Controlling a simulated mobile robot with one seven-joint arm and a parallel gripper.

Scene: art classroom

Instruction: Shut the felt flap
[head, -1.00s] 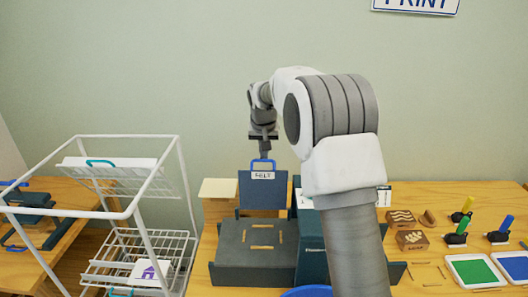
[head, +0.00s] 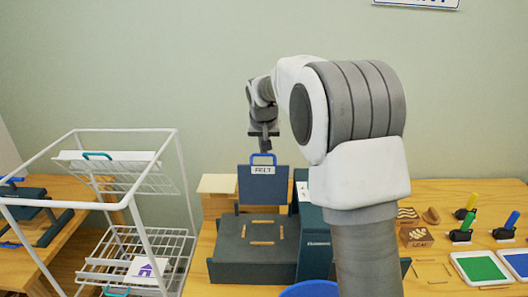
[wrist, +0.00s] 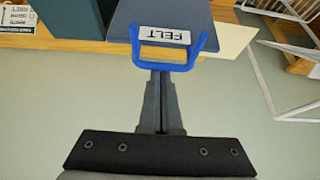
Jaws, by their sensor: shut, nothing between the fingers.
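The felt flap (head: 263,185) is a dark blue-grey panel standing upright at the back of a dark grey press (head: 257,250). It has a white "FELT" label and a blue loop handle (head: 263,157) along its top edge. The flap also shows at the top of the wrist view (wrist: 205,12), with the blue handle (wrist: 172,62) near my fingertips. My gripper (head: 264,150) is shut and empty, pointing down just above or behind the handle. In the wrist view my closed fingers (wrist: 160,78) reach the handle bar; I cannot tell whether they touch it.
A white wire rack (head: 140,210) stands to the left. A blue-grey box (head: 313,240) stands right of the press, partly behind my arm. Stamps (head: 415,237) and ink pads (head: 480,267) lie at the right. A blue round container (head: 308,289) is at the front.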

